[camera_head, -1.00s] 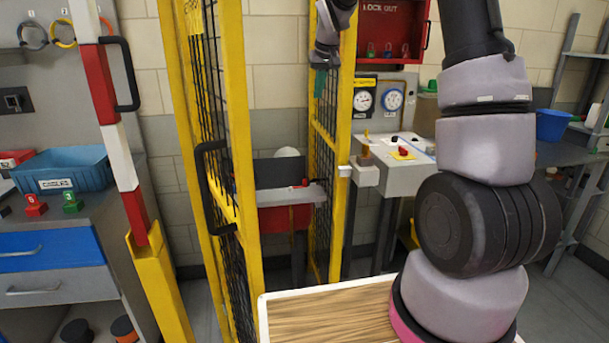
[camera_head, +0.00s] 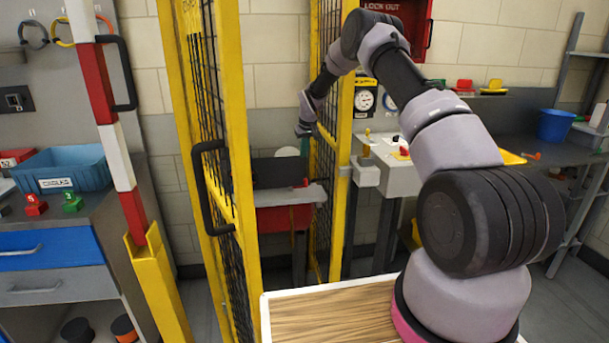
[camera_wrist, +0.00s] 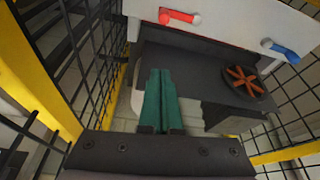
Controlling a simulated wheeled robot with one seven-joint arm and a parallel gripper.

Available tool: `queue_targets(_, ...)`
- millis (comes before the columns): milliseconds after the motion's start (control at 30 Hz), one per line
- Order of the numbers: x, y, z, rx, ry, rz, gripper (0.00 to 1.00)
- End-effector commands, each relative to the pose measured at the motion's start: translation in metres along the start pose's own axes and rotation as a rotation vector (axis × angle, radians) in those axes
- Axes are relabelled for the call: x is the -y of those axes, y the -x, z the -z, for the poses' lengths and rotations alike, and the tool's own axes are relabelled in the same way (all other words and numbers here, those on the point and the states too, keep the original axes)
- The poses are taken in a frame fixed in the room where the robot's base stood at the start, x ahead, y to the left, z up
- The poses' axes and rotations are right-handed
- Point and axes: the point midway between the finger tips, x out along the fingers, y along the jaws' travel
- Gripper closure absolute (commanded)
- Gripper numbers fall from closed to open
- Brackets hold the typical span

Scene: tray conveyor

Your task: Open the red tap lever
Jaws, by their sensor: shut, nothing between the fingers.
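The red tap lever (camera_wrist: 180,17) is at the top of the wrist view, on the front of a pale panel (camera_wrist: 225,25). In the head view a small red piece (camera_head: 301,184) shows on the grey ledge between the yellow frames. My gripper (camera_wrist: 158,75) has green fingers, shut together and empty. The fingers lie below the lever in the wrist view, apart from it, over a dark surface. In the head view my gripper (camera_head: 304,131) hangs above the ledge in the gap between the frames; its fingertips are hard to make out.
A blue lever (camera_wrist: 280,50) is on the same panel to the right. Below it is a dark disc with orange spokes (camera_wrist: 243,82). Yellow mesh frames stand to the left (camera_head: 235,180) and right (camera_head: 340,170) of the gap. A gauge panel (camera_head: 365,98) is beyond the right frame.

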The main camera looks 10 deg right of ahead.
Motion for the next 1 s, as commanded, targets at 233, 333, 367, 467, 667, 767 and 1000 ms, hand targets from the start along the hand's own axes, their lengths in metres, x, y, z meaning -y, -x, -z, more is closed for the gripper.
queue_targets(233, 0.0, 0.0, 0.0, 0.0, 0.0, 0.0, 1.0)
queue_targets(333, 0.0, -0.002, -0.001, 0.001, 0.0, 0.0, 1.0)
queue_targets(367, 0.0, -0.004, -0.001, 0.002, 0.0, 0.0, 1.0)
queue_targets(467, 0.0, -0.015, -0.001, 0.002, 0.0, 0.0, 1.0)
queue_targets(667, 0.0, -0.053, -0.002, 0.003, 0.0, 0.001, 1.0)
queue_targets(767, 0.0, -0.07, -0.001, 0.002, -0.001, 0.001, 1.0)
queue_targets(1000, 0.0, -0.102, -0.002, 0.001, 0.0, 0.0, 1.0)
